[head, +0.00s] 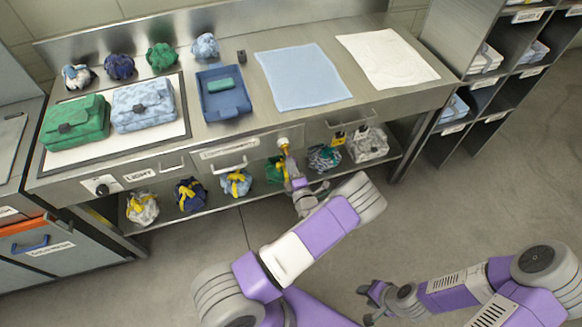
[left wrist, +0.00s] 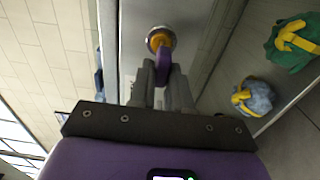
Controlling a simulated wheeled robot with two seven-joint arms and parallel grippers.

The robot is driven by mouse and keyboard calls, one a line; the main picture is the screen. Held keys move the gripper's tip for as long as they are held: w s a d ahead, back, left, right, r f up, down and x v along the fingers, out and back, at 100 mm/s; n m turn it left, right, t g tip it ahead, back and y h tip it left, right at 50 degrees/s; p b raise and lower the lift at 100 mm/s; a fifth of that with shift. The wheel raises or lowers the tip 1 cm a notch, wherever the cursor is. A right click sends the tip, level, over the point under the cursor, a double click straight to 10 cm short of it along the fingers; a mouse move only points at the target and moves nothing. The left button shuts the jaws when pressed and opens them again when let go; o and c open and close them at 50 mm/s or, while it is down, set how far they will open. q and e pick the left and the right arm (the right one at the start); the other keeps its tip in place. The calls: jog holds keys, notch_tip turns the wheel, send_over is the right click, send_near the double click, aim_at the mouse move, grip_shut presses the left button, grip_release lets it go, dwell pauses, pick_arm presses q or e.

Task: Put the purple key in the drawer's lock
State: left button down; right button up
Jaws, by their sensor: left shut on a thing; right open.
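The drawer (head: 238,152) is shut under the steel counter. Its round brass lock (head: 283,143) is on the front, right of the handle; it also shows in the left wrist view (left wrist: 152,36). My left gripper (head: 290,180) is just below and in front of the lock, shut on the purple key (left wrist: 164,68). My right gripper (head: 370,301) is open and empty, low over the floor.
Several bags with yellow straps (head: 236,182) sit on the shelf below the counter. On top are a green bag (head: 75,122), a light-blue bag (head: 143,105), a blue tray (head: 223,106) and a blue cloth (head: 302,76). Open floor lies in front.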

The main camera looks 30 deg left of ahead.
pick_arm(q)
jog(key=shift+x, duration=1.35)
dwell(2.2)
jog(key=shift+c, duration=1.7)
grip_release()
jog(key=shift+d+p, duration=0.15)
jog(key=shift+p, duration=0.15)
jog(key=shift+p+v, duration=0.35)
jog(key=shift+v, duration=0.65)
jog(key=p+v, duration=0.1)
jog(key=v, duration=0.3)
jog(key=shift+s+d, duration=0.25)
jog(key=shift+s, duration=0.1)
